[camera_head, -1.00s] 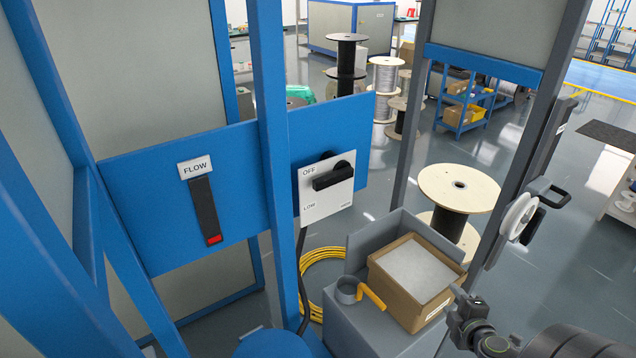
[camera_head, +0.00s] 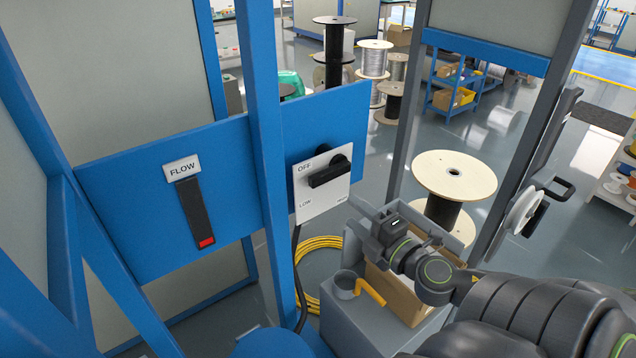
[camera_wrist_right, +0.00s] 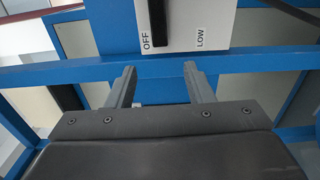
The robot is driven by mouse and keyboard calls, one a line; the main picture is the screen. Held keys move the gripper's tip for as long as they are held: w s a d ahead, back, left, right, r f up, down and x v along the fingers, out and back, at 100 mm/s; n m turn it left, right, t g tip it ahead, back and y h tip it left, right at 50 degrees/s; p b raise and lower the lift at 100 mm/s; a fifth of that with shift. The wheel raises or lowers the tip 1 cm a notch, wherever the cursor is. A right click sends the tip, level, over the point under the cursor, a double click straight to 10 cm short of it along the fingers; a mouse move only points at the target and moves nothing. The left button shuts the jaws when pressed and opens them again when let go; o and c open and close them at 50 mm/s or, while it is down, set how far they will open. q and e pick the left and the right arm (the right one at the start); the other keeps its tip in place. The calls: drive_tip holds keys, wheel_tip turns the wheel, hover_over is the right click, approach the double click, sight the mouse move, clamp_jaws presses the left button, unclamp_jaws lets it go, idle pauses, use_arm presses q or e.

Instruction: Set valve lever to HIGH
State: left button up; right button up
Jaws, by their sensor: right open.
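The black valve lever (camera_head: 330,171) sits on a white plate (camera_head: 312,198) fixed to the blue panel (camera_head: 125,215). The plate reads OFF at its upper left and LOW at its lower left; the lower right label is too small to read. The lever lies roughly level, its left end near OFF. In the right wrist view the lever (camera_wrist_right: 158,22) stands beside the OFF mark, ahead of the fingers. My right gripper (camera_head: 372,232) is right of and below the plate, apart from the lever; its fingers (camera_wrist_right: 160,78) are open and empty. My left gripper is not in view.
A blue post (camera_head: 262,120) stands just left of the plate. A FLOW gauge (camera_head: 195,212) with a red bottom mark is on the panel. Below my right arm are a grey cabinet and a cardboard box (camera_head: 400,300). A yellow cable coil (camera_head: 312,262) lies on the floor.

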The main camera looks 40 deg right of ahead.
sight(318, 183)
drive_tip(key=w+p, duration=0.1)
drive_tip(key=w, duration=0.3)
drive_tip(key=w+d+p, duration=0.1)
drive_tip(key=w, duration=0.2)
drive_tip(key=w+p, duration=0.1)
drive_tip(key=w, duration=0.3)
drive_tip(key=shift+w+d+r, duration=0.15)
drive_tip(key=shift+w, duration=0.15)
drive_tip(key=shift+w+p, duration=0.4)
drive_tip(key=shift+w, duration=0.35)
clamp_jaws()
